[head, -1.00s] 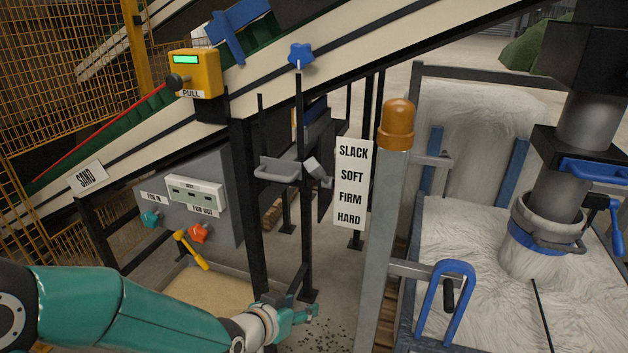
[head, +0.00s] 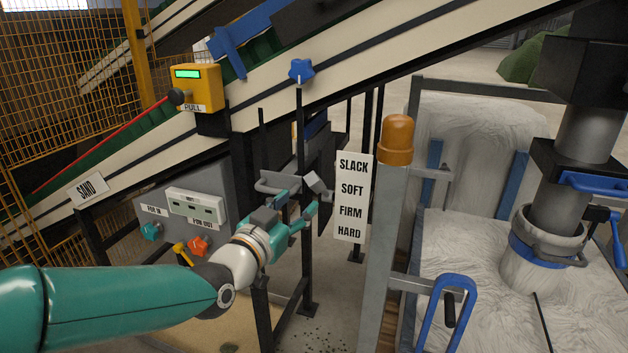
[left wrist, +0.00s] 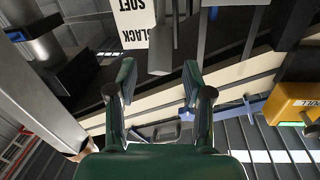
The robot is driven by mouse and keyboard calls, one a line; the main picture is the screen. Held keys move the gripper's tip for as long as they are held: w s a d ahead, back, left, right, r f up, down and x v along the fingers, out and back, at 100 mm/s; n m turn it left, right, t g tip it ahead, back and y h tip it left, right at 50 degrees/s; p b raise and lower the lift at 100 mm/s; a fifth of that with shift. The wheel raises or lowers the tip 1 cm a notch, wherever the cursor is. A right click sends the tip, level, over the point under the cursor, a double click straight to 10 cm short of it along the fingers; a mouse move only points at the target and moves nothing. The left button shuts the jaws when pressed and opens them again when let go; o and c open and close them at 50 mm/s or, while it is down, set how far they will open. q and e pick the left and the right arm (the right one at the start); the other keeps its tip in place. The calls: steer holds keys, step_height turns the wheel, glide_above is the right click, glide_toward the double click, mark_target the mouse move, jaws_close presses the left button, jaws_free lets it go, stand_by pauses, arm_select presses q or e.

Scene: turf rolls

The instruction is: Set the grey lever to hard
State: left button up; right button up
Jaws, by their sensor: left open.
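The grey lever (head: 317,186) ends in a grey block left of the white sign (head: 351,198) reading SLACK, SOFT, FIRM, HARD from top to bottom. In the head view the block appears about level with SOFT. My left gripper (head: 300,208) is open and empty, just below and left of the block. In the left wrist view a grey bar (left wrist: 159,42), which looks like the lever, stands ahead of the gap between my open fingers (left wrist: 157,72), with the sign (left wrist: 135,25) behind it. Contact is not visible. My right gripper is not in view.
A grey bracket (head: 275,183) and black frame posts stand close to my left gripper. A grey post with an orange lamp (head: 396,139) stands right of the sign. A yellow PULL box (head: 195,88) and a blue star knob (head: 301,70) are above.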

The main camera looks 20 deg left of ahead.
mark_target(316, 186)
arm_select(q)
steer(key=w, duration=0.3)
steer(key=w+d+p, duration=0.1)
steer(key=w, duration=0.2)
steer(key=w+p, duration=0.1)
steer(key=w, duration=0.1)
steer(key=shift+w+d, duration=0.2)
steer(key=shift+w, duration=0.2)
jaws_close()
